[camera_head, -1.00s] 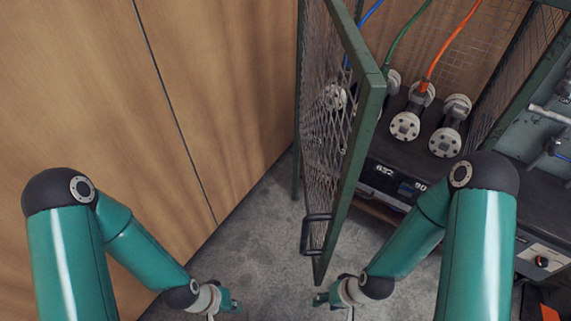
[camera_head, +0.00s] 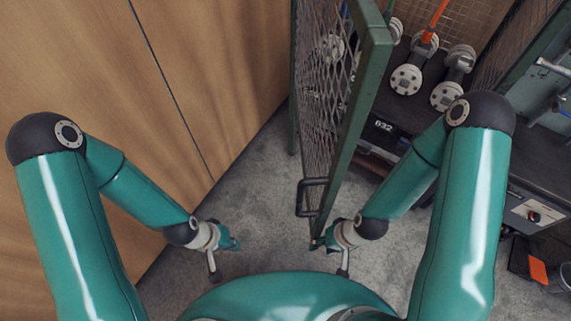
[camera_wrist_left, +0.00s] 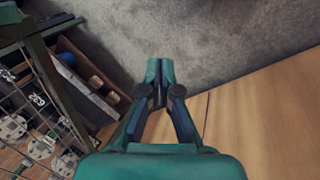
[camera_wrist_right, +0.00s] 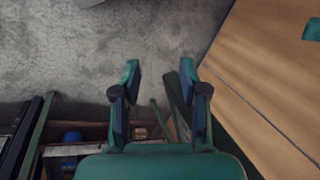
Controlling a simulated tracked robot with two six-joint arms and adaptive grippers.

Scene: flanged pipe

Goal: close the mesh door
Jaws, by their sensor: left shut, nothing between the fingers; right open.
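The mesh door (camera_head: 355,135) stands open in the head view, a green frame with wire mesh, seen nearly edge-on. Its dark handle (camera_head: 312,196) is near the bottom of the visible door. My left gripper (camera_head: 234,243) is left of the door, apart from it, shut and empty; its closed fingertips also show in the left wrist view (camera_wrist_left: 160,72). My right gripper (camera_head: 317,243) is open, close to the door's lower end below the handle; I cannot tell if it touches. In the right wrist view its fingers are spread (camera_wrist_right: 160,70), with a green bar between and beyond them.
Right of the door is the cabinet with several flanged pipes (camera_head: 406,80), cables and a box marked 632 (camera_head: 383,127). A wooden wall (camera_head: 90,70) bounds the left. Grey floor (camera_head: 255,205) is clear between wall and door. An orange item (camera_head: 538,271) lies at the right.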

